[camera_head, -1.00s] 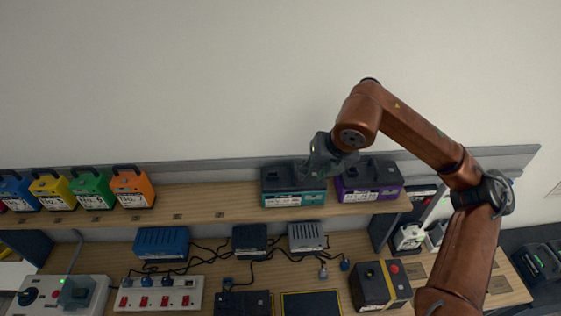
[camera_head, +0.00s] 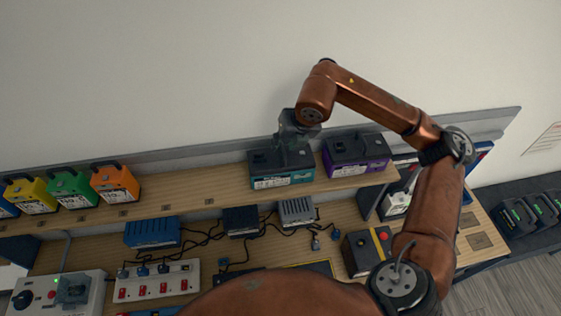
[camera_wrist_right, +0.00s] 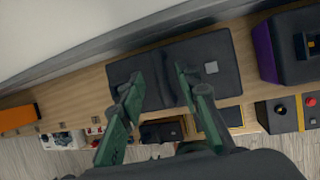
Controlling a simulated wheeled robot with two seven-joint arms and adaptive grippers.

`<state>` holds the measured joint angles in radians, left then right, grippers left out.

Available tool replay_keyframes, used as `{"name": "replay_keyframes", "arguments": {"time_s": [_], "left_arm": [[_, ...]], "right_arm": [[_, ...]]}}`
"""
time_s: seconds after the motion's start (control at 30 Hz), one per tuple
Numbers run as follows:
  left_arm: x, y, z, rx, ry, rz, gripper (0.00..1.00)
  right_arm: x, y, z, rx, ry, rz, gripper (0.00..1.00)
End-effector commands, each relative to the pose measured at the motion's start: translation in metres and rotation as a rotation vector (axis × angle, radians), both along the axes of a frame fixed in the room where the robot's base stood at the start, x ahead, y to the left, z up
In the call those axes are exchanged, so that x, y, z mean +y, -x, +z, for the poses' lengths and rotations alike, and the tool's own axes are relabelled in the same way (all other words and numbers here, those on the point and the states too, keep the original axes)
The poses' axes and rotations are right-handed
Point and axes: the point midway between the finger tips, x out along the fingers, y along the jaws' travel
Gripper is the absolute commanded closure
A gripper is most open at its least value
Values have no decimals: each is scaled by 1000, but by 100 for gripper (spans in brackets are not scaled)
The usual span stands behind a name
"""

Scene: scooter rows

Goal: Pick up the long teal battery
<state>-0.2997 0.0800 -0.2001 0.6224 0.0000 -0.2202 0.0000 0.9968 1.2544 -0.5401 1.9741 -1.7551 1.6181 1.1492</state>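The long teal battery (camera_head: 282,179) stands upright on the wooden shelf, with a dark top, teal lower body and white label on its front. My right gripper (camera_head: 290,145) is over its top. In the right wrist view the dark top of the battery (camera_wrist_right: 211,50) lies under the fingers. The right gripper (camera_wrist_right: 160,80) has its two green fingers spread apart, one each side of a dark raised part that looks like the handle. I cannot tell whether a finger touches it. The left gripper is not in view.
A purple battery (camera_head: 357,157) stands close to the right of the teal one. Orange (camera_head: 116,184), green (camera_head: 74,189) and yellow (camera_head: 31,197) batteries stand at the shelf's left. The shelf (camera_head: 190,191) between is clear. Chargers and cables lie on the bench below.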

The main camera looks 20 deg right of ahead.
Motion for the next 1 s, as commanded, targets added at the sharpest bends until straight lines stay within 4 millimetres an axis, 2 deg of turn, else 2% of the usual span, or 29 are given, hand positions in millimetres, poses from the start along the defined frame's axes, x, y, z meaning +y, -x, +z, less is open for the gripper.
{"name": "replay_keyframes", "arguments": {"time_s": [0.13, 0.37, 0.83, 1.0], "left_arm": [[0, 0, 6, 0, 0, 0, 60], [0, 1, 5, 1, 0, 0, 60], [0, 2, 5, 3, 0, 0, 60], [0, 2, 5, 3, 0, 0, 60]], "right_arm": [[1, -5, -12, 1, 0, 0, 69], [1, -6, -15, -1, 0, 0, 69], [1, -6, -15, -1, 0, 0, 100], [1, -6, -14, -1, 0, 0, 100]]}}
